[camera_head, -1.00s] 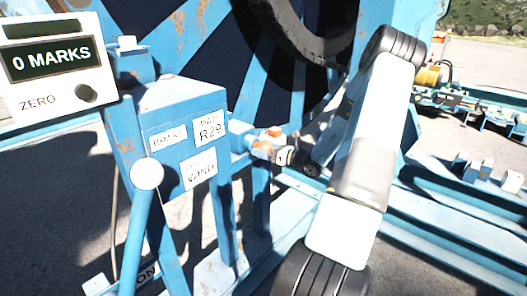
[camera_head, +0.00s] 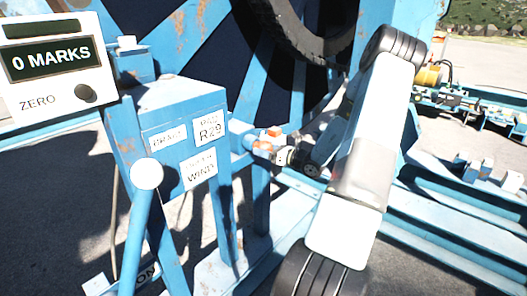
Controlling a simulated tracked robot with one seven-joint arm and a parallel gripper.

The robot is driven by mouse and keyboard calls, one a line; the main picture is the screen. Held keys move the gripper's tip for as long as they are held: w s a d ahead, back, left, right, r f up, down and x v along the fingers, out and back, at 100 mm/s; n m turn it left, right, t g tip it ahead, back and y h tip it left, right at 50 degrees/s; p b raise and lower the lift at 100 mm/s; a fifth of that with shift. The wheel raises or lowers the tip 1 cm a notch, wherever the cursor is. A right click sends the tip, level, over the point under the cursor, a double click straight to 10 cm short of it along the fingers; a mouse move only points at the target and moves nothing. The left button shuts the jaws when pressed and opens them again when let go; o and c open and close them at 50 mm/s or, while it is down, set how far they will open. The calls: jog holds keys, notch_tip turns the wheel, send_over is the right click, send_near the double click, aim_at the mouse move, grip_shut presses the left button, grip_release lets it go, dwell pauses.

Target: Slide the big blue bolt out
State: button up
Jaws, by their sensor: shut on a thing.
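The big blue bolt (camera_head: 240,128) lies roughly level beside the blue control post, in front of the reel. An orange-red piece (camera_head: 274,131) shows at its right end. My gripper (camera_head: 279,152) is at this right end, shut on the bolt. The fingers are small and partly hidden, so the exact grip on the bolt is unclear. How far the bolt sits in its bracket cannot be told.
A lever with a white knob (camera_head: 147,174) stands in front. A counter box (camera_head: 55,65) reads "0 MARKS". The big reel (camera_head: 270,75) fills the back. Blue frame rails (camera_head: 440,215) run at right.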

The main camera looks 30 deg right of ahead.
jog(key=s+a+v, duration=0.1)
jog(key=v, duration=0.9)
jog(key=shift+s+a, duration=0.25)
jog(key=shift+s, duration=0.05)
jog(key=shift+f, duration=0.15)
jog(key=o, duration=1.4)
jog(key=shift+s+d, duration=0.1)
jog(key=shift+s, duration=0.05)
jog(key=v, duration=1.3)
jog(key=shift+s+d, duration=0.2)
jog(key=shift+s, duration=0.05)
jog(key=shift+a, duration=0.1)
